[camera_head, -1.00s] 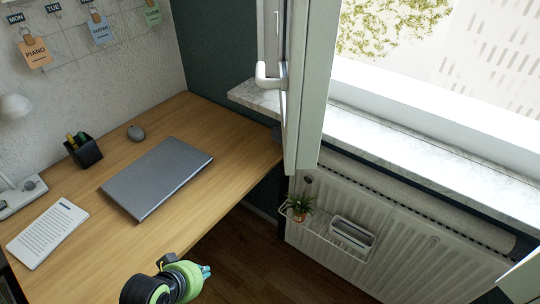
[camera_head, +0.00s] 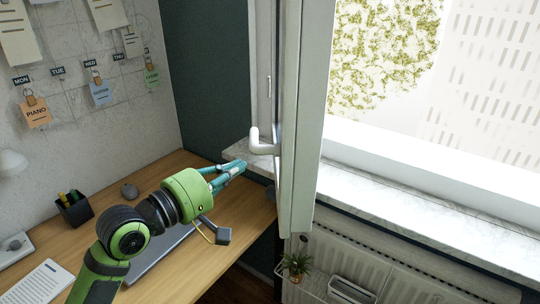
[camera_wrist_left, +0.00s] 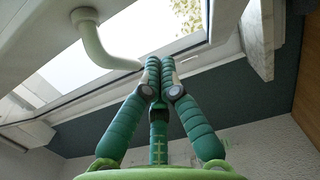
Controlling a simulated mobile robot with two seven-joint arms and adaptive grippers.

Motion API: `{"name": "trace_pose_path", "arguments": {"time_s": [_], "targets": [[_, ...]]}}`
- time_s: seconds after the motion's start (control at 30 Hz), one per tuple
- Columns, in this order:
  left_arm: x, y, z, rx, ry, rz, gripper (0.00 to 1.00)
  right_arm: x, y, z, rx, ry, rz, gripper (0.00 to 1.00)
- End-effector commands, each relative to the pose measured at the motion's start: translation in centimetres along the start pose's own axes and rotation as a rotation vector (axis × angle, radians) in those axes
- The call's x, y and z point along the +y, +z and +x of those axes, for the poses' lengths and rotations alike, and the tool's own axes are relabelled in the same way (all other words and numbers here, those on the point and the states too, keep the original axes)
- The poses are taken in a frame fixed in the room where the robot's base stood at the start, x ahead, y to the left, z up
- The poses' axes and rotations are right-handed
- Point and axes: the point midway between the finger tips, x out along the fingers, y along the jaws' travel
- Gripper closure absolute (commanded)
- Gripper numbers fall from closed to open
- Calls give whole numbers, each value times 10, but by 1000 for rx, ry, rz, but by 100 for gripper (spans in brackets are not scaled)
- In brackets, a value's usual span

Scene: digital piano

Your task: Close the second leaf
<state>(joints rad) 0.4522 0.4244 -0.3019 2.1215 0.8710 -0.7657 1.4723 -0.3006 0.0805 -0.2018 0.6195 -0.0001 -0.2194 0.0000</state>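The window leaf (camera_head: 301,130) stands swung open into the room, seen nearly edge-on in the head view. Its white handle (camera_head: 264,146) sticks out to the left. In the left wrist view the handle (camera_wrist_left: 100,45) is at upper left, its free end close to the fingertips. My left gripper (camera_head: 241,165) is just left of and below the handle in the head view. Its green fingers (camera_wrist_left: 161,82) come together at the tips and look shut and empty. I cannot tell whether they touch the handle. My right gripper is not in view.
The marble sill (camera_head: 385,193) runs below the open window, above a radiator (camera_head: 400,275) with a plant (camera_head: 296,265) in a rack. My left arm passes above the laptop.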

Motion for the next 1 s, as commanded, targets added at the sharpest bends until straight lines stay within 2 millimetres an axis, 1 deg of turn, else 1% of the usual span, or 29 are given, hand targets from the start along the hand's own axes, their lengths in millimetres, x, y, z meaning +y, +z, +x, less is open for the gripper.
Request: {"name": "trace_pose_path", "arguments": {"time_s": [0.03,0.2,0.3,0.4,0.6,1.0], "targets": [[4,0,12,-1,1,-3,100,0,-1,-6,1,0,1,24],[3,0,47,0,-1,0,100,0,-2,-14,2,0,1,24],[3,13,58,-2,-1,-2,100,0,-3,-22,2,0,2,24],[2,21,66,0,-1,-1,100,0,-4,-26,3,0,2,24],[0,28,73,2,-1,1,100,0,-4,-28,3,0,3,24],[-1,28,73,1,-2,1,100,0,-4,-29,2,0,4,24]]}}
